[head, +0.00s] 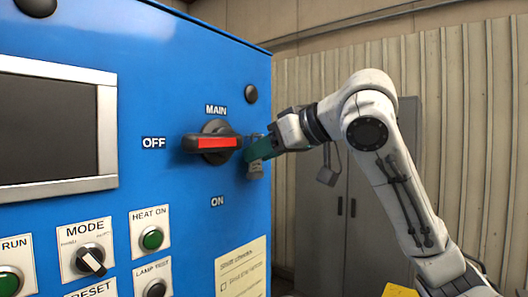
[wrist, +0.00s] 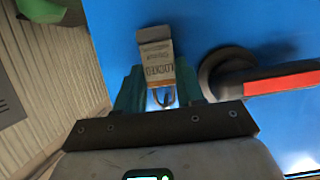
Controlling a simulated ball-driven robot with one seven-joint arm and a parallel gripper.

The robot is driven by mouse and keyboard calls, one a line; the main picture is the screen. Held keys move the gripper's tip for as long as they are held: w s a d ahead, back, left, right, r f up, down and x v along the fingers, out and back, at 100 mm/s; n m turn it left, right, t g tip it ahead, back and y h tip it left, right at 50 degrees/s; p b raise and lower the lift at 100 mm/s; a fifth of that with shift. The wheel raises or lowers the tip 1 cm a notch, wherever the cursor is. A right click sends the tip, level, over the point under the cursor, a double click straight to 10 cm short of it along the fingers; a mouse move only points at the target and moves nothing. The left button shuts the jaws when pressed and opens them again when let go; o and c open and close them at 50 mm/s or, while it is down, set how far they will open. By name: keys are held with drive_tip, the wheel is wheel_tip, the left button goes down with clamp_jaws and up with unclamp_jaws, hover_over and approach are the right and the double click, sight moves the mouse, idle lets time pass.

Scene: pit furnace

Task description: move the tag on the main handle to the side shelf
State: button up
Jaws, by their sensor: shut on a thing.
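The main handle (head: 213,142) is black with a red bar and lies level on the blue panel, pointing at OFF. It also shows in the wrist view (wrist: 285,82), at the right. My gripper (head: 260,150) has green fingers and is just right of the handle. In the wrist view my gripper (wrist: 160,95) is shut on a small pale tag (wrist: 155,62) with dark lettering and a wire loop at its base. The tag (head: 255,170) hangs below the fingers in the head view. It appears apart from the handle. I cannot make out the side shelf.
The blue cabinet (head: 170,80) carries a screen (head: 50,130), a mode switch (head: 90,260) and several buttons. A grey locker (head: 350,220) stands behind my arm against a corrugated wall (head: 480,120). A yellow object (head: 400,290) shows at the bottom edge.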

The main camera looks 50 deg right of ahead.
drive_tip(key=shift+c, duration=1.1)
drive_tip(key=shift+r+p, duration=0.4)
drive_tip(key=shift+s, duration=0.2)
drive_tip(key=shift+s, duration=0.35)
drive_tip(key=shift+s, duration=0.65)
drive_tip(key=shift+s, duration=0.35)
drive_tip(key=shift+s, duration=0.35)
drive_tip(key=shift+s, duration=0.35)
